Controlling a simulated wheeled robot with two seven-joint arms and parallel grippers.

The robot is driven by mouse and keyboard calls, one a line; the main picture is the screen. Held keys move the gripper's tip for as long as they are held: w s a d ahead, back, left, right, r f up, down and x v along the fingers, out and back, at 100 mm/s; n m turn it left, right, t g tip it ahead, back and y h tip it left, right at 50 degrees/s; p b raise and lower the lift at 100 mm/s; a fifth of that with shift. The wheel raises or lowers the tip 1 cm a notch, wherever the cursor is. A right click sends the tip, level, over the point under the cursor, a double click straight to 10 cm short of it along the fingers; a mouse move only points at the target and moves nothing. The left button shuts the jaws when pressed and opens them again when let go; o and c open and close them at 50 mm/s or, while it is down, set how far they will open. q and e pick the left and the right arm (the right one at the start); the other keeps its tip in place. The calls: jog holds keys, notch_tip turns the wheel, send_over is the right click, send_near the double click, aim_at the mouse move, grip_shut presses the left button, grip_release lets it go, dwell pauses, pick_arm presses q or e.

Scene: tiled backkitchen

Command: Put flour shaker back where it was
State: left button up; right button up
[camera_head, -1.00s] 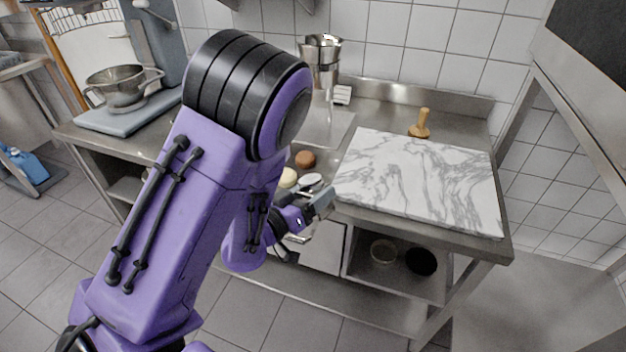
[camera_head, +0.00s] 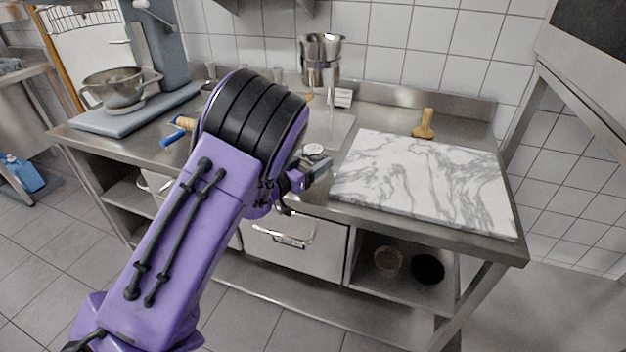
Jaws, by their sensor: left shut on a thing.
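My left gripper (camera_head: 318,170) is at the front of the steel counter, just left of the marble slab (camera_head: 425,178). It is shut on the flour shaker (camera_head: 313,150), a small metal thing whose round, pale grey top shows just beyond the fingers. The shaker's lower body is hidden behind the gripper. I cannot tell whether it touches the counter. My right gripper is not in view.
Stacked steel pots (camera_head: 320,62) stand at the back wall. A wooden-handled tool (camera_head: 424,125) stands behind the slab. A mixer with a steel bowl (camera_head: 118,88) and a rolling pin (camera_head: 180,128) are at the left. My left arm hides part of the counter.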

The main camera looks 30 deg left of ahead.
pick_arm(q)
jog(key=f+b, duration=0.3)
jog(key=f, duration=0.1)
jog(key=shift+w+a, duration=0.15)
jog(key=shift+w, duration=0.1)
jog(key=shift+r, duration=0.2)
jog(key=shift+f, duration=0.1)
jog(key=o, duration=1.2)
jog(key=shift+c, duration=0.2)
jog(key=shift+s, duration=0.15)
jog(key=s+a+b, duration=0.1)
jog(key=s+b, duration=0.2)
jog(key=s, duration=0.8)
jog(key=shift+s+a, duration=0.35)
jog(key=shift+a, duration=0.05)
